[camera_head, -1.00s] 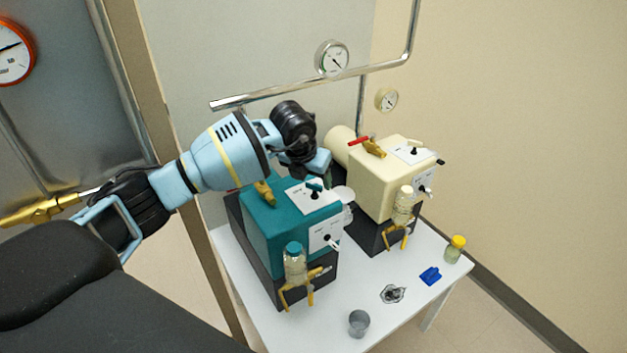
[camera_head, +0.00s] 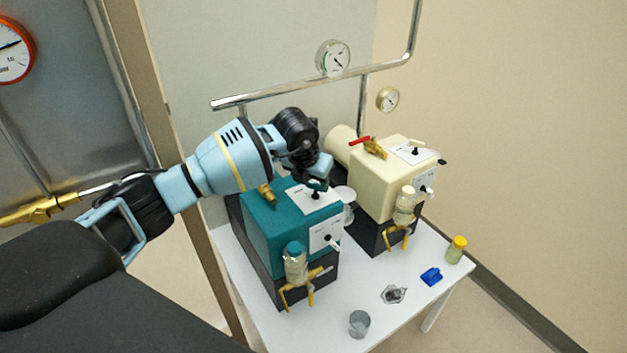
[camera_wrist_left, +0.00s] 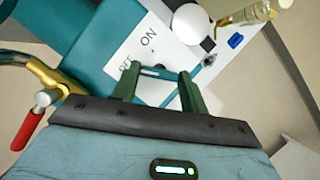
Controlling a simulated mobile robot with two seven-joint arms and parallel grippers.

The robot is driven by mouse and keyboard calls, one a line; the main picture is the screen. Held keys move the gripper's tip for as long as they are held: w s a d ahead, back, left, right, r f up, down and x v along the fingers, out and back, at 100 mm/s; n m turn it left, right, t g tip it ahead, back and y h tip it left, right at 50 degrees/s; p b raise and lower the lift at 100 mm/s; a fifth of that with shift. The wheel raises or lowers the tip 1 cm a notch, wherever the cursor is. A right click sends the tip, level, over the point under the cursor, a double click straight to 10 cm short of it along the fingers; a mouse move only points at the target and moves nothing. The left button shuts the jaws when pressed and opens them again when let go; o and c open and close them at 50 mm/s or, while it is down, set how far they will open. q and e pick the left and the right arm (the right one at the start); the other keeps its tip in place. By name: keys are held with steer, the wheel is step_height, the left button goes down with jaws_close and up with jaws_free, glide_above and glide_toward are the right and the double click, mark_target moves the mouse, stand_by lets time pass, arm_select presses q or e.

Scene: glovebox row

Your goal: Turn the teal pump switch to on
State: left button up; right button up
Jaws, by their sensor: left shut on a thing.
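The teal pump (camera_head: 270,232) stands on the white table, with a white label plate on its top. In the left wrist view the plate (camera_wrist_left: 174,58) reads OFF and ON. My left gripper (camera_head: 318,187) is over that plate, and in the left wrist view its two green fingers (camera_wrist_left: 158,82) stand either side of the small teal switch handle (camera_wrist_left: 154,71). They are shut on it. The handle lies across between the fingers, nearer the OFF lettering; its exact setting is hard to tell. In the head view the gripper mostly hides the handle. My right gripper is out of view.
A cream pump (camera_head: 378,180) with a red-handled valve (camera_head: 360,141) stands just right of the teal one. A grey cup (camera_head: 359,323), a blue clip (camera_head: 431,277) and a yellow-capped jar (camera_head: 456,249) are on the white table (camera_head: 400,318). A metal pipe (camera_head: 290,91) runs behind.

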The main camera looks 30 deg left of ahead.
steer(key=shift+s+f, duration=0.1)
arm_select(q)
steer(key=m+h, duration=0.1)
steer(key=m, duration=0.1)
steer(key=m+b, duration=0.1)
steer(key=m, duration=0.1)
steer(key=shift+w+a+m+h, duration=0.1)
steer(key=shift+a+m+h, duration=0.1)
steer(key=shift+m+h, duration=0.2)
steer(key=shift+m, duration=0.4)
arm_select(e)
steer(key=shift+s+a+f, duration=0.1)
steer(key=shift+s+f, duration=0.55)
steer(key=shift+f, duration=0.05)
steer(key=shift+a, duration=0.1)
arm_select(q)
steer(key=o, duration=1)
steer(key=shift+g, duration=0.3)
steer(key=shift+r, duration=0.15)
